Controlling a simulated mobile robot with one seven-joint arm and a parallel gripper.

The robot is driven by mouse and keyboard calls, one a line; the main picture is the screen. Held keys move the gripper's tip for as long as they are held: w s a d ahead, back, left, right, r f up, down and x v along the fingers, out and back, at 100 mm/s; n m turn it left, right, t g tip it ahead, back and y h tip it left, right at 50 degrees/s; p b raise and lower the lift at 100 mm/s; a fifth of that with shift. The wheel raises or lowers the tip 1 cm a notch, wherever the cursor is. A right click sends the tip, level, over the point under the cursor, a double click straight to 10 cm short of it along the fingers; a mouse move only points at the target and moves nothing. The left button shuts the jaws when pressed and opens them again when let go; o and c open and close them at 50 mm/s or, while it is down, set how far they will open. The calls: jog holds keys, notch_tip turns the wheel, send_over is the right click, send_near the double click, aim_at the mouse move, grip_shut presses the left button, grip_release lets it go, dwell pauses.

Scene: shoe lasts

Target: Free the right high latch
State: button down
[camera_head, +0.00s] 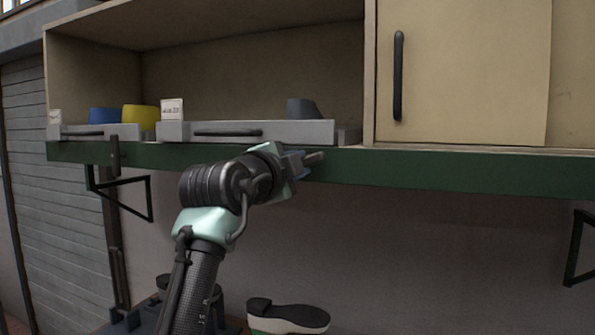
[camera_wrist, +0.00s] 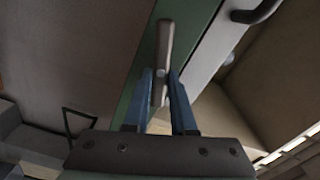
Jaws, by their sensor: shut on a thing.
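The right latch (camera_head: 315,158), a short grey-brown bar, is on the green shelf edge (camera_head: 450,171) below the right end of the middle grey tray (camera_head: 300,132). In the head view it lies nearly level, its right end tipped slightly up. My gripper (camera_head: 300,161) reaches it from the left and hides part of it. In the wrist view my gripper's blue fingers (camera_wrist: 161,76) are shut on the latch bar (camera_wrist: 165,42), one on each side; the bar's far end sticks out past the fingertips. A second latch (camera_head: 114,155) stands upright at the left.
The middle tray holds a grey last (camera_head: 302,108) and a label card (camera_head: 172,109). The left tray (camera_head: 75,132) holds a blue last (camera_head: 105,115) and a yellow one (camera_head: 141,116). A cabinet door (camera_head: 470,70) is at right. A shoe (camera_head: 288,316) lies below.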

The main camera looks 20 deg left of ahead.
jog(key=shift+f+m+b, duration=0.2)
jog(key=shift+m+b, duration=0.15)
jog(key=shift+m, duration=1.55)
jog(key=c, duration=0.7)
grip_release()
jog(key=shift+c, duration=0.2)
jog(key=shift+s, duration=0.1)
jog(key=s+b, duration=0.5)
jog(key=s, duration=0.7)
jog(key=shift+s+a+b, duration=0.2)
jog(key=shift+s+b, duration=0.15)
jog(key=shift+s, duration=0.05)
